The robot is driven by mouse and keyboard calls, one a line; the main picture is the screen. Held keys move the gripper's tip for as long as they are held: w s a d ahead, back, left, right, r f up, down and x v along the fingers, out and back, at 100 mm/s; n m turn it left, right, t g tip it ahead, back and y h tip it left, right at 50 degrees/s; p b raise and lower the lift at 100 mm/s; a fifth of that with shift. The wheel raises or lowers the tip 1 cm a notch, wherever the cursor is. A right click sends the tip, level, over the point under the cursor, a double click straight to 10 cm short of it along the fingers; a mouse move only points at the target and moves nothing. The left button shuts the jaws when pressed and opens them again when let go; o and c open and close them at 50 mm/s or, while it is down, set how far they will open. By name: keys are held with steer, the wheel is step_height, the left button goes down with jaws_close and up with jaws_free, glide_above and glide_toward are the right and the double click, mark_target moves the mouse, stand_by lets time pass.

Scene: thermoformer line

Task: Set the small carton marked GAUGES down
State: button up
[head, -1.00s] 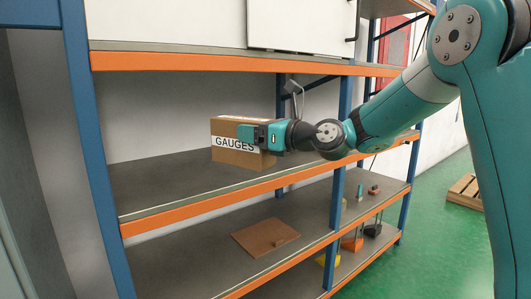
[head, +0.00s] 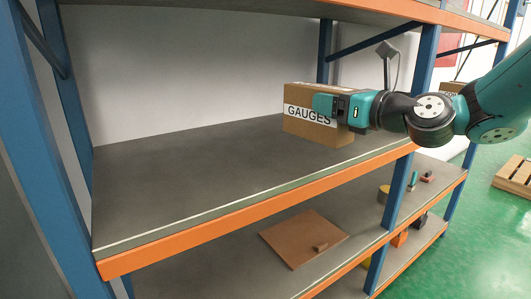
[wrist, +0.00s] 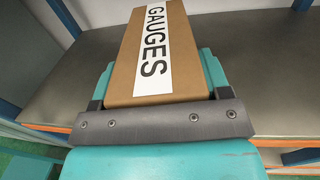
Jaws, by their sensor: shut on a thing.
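The small brown carton marked GAUGES (head: 300,128) is in my gripper (head: 335,107), which is shut on it. The white label with black letters faces the head camera. The carton is upright and is over the right part of the shelf's middle level (head: 190,180), near its front edge. It looks raised above the shelf surface, but I cannot tell how large the gap is. In the wrist view the carton (wrist: 150,50) fills the space between the two teal fingers, with the shelf surface behind and below it.
The middle level is bare to the left of the carton. An orange front beam (head: 250,217) edges it, and a blue post (head: 396,190) stands at right. The level below holds a brown board (head: 295,235) and several small items. A wooden pallet (head: 515,174) lies on the green floor.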

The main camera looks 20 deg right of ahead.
steer(key=s+d+f+m+h+b, duration=0.1)
steer(key=s+d+f+h, duration=0.1)
steer(key=s, duration=0.2)
steer(key=shift+t, duration=0.4)
steer(key=p+x, duration=0.2)
steer(key=p, duration=0.2)
steer(key=p+x, duration=0.2)
steer(key=p, duration=0.2)
steer(key=shift+a+r+p, duration=0.2)
steer(key=shift+a+p, duration=0.1)
steer(key=shift+a, duration=0.05)
steer(key=shift+w+a+f+p, duration=0.3)
steer(key=shift+w+a+f, duration=0.4)
steer(key=shift+w, duration=1.3)
steer(key=shift+w+a+f+p, duration=0.25)
steer(key=shift+w+a+f, duration=0.4)
steer(key=shift+w, duration=1.35)
steer(key=shift+w+a+f+p, duration=0.3)
steer(key=shift+w+a+f, duration=0.35)
steer(key=shift+w, duration=1.35)
steer(key=shift+d+f, duration=0.1)
steer(key=shift+f, duration=0.05)
steer(key=shift+f, duration=0.1)
steer(key=o, duration=1.1)
steer(key=shift+o, duration=0.2)
